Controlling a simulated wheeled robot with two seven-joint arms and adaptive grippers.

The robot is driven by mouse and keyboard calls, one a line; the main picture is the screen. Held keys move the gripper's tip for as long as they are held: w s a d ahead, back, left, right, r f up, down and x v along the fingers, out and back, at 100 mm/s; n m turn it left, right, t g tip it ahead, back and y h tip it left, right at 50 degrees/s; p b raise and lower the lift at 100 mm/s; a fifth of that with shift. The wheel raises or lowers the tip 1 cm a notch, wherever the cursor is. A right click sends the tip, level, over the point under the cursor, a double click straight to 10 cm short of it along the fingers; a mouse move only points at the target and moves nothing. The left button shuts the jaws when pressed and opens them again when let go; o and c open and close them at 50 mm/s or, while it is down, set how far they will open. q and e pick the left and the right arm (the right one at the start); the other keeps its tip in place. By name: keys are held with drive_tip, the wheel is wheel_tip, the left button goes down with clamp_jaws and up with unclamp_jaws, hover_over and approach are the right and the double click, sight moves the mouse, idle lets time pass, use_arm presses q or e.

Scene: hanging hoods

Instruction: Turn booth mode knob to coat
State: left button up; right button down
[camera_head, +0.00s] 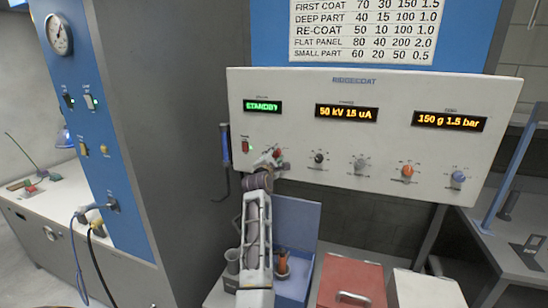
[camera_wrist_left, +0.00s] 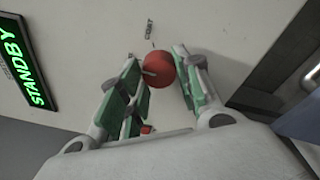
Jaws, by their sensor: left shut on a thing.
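The white control panel (camera_head: 300,90) carries a green display (camera_head: 262,106) that reads STANDBY. It also shows in the left wrist view (camera_wrist_left: 22,60). A red knob (camera_head: 278,152) sits below and right of that display, and it appears as a round red cap in the left wrist view (camera_wrist_left: 158,72). My left gripper (camera_head: 267,160) is at this knob, with its green-padded fingers (camera_wrist_left: 160,84) on either side of it, shut on it. The gripper hides part of the knob in the head view. My right gripper is not in view.
Black (camera_head: 319,158), grey (camera_head: 360,166), orange (camera_head: 407,171) and blue (camera_head: 458,177) knobs line the panel to the right. A red switch (camera_head: 245,147) is close on the left. A red box (camera_head: 351,283) and a blue bin (camera_head: 297,225) stand below. A blue-fronted cabinet (camera_head: 85,130) is at left.

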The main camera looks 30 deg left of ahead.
use_arm(q)
drive_tip(key=shift+m, duration=0.4)
drive_tip(key=m+p, duration=0.1)
drive_tip(key=m, duration=0.4)
drive_tip(key=shift+f+t, duration=0.1)
drive_tip(key=shift+t, duration=0.2)
drive_tip(key=m, duration=0.3)
drive_tip(key=m+p, duration=0.1)
drive_tip(key=m, duration=0.2)
drive_tip(key=shift+t+h, duration=0.3)
drive_tip(key=shift+f+m, duration=0.1)
drive_tip(key=shift+m, duration=0.3)
drive_tip(key=o, duration=0.8)
drive_tip(key=shift+c, duration=0.2)
drive_tip(key=shift+o, duration=1.3)
